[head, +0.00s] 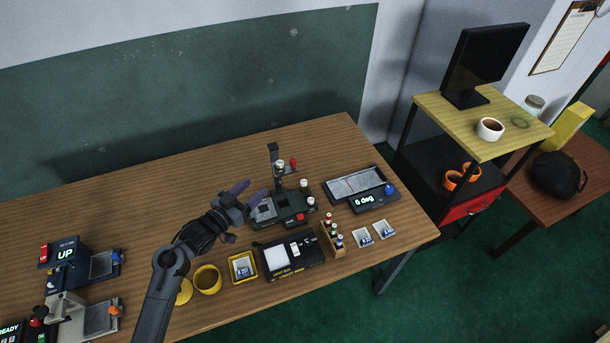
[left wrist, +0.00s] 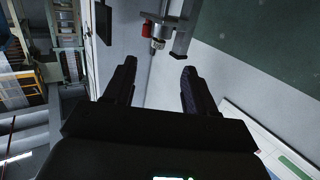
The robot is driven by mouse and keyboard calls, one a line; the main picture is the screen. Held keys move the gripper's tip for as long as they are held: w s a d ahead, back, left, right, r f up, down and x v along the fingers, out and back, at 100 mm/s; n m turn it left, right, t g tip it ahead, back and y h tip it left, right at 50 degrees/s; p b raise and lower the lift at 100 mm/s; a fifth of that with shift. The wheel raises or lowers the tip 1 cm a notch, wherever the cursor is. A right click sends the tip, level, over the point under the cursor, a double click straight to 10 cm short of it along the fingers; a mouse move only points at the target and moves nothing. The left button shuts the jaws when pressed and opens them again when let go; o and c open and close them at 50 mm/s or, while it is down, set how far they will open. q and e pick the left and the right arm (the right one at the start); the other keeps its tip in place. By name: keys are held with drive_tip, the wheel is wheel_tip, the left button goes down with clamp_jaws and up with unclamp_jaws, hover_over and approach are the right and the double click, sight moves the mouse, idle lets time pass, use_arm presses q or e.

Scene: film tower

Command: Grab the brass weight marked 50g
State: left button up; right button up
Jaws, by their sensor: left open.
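I cannot make out a brass weight marked 50g in either view. My left gripper (head: 247,194) is open and empty above the wooden table (head: 150,205), beside the dark device with an upright post (head: 275,160). In the left wrist view its two fingers (left wrist: 158,85) stand apart with nothing between them. A silver-tipped part with a red piece (left wrist: 157,36) shows beyond the fingers there. My right gripper is not in view.
A scale reading 0 deg (head: 366,201) stands to the right. A wooden rack of small bottles (head: 332,243), a black device with a lit panel (head: 290,257), a yellow tray (head: 243,267) and a yellow cup (head: 208,279) line the front. The table's back left is clear.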

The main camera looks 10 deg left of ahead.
sight(277, 166)
use_arm(q)
drive_tip(key=shift+r+b+x, duration=0.15)
drive_tip(key=shift+b+x, duration=0.1)
drive_tip(key=shift+x, duration=1.65)
drive_tip(key=shift+r+b+x, duration=0.2)
drive_tip(key=shift+b+x, duration=0.05)
drive_tip(key=shift+x, duration=1.65)
drive_tip(key=shift+r+b+x, duration=0.15)
drive_tip(key=shift+b+x, duration=0.1)
drive_tip(key=shift+x, duration=1.65)
clamp_jaws()
